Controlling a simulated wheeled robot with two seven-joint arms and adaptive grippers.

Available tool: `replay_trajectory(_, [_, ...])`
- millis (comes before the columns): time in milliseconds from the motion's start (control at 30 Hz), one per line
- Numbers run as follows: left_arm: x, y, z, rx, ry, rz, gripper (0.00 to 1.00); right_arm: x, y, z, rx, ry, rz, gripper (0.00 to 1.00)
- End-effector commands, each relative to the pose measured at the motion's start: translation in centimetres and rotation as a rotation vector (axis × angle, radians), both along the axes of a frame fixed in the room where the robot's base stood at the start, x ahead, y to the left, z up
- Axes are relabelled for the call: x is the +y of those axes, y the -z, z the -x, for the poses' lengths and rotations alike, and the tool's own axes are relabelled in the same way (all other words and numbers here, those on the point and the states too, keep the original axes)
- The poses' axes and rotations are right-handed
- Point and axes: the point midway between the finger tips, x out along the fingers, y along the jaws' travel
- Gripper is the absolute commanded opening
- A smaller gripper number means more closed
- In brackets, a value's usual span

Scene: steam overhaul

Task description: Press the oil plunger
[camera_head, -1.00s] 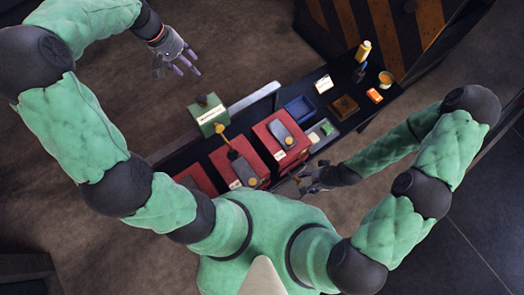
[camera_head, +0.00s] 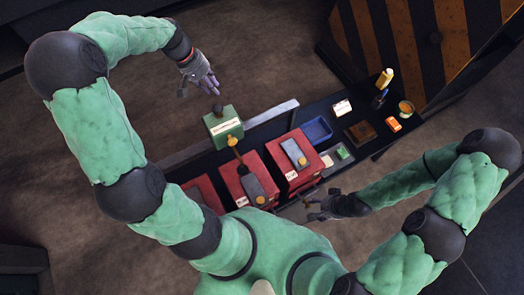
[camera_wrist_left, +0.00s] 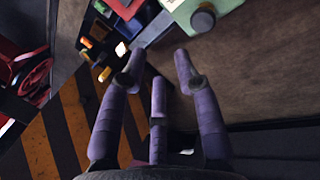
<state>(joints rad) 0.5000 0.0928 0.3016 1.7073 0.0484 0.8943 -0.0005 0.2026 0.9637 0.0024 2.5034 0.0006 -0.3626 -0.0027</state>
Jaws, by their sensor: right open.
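In the left wrist view the knob (camera_wrist_left: 203,19) and the green box show at the top, cut off by the frame edge. My left gripper (camera_head: 205,84) is open and empty, just beyond the knob and apart from it. Its purple fingers (camera_wrist_left: 158,75) are spread in the wrist view. My right gripper (camera_head: 315,208) is open near the bench's front edge, by the red boxes.
Red boxes (camera_head: 292,158) with grey tops stand right of the green box. A brass-knobbed lever (camera_head: 233,143) rises beside it. A blue tray (camera_head: 317,130), a brown box (camera_head: 360,132), an orange item (camera_head: 393,124) and a yellow bottle (camera_head: 385,78) lie farther right. A striped panel (camera_head: 400,40) stands behind.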

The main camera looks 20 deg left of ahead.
Motion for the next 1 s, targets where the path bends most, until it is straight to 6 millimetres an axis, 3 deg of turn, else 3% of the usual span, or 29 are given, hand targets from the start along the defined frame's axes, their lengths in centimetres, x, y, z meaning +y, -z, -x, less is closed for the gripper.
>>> replay_trajectory(33, [0.0,0.0,0.0,0.000,0.001,0.000,0.08,0.0,0.0,0.0,0.000,0.000,0.000,0.59])
replay_trajectory(67, [0.0,0.0,0.0,-0.002,0.002,-0.001,0.00,0.0,0.0,0.0,0.000,0.000,0.000,0.59])
replay_trajectory(267, [0.5,0.4,-0.2,-0.044,0.107,-0.032,0.00,0.0,1.4,0.0,0.000,0.000,0.000,0.59])
replay_trajectory(700, [2.8,1.1,-0.7,-0.260,0.752,-0.219,0.00,0.0,7.7,0.0,0.000,0.000,0.000,0.59])
replay_trajectory(1000, [3.9,0.9,-0.7,-0.346,1.079,-0.318,0.00,0.0,10.3,0.0,0.000,0.000,0.000,0.59])
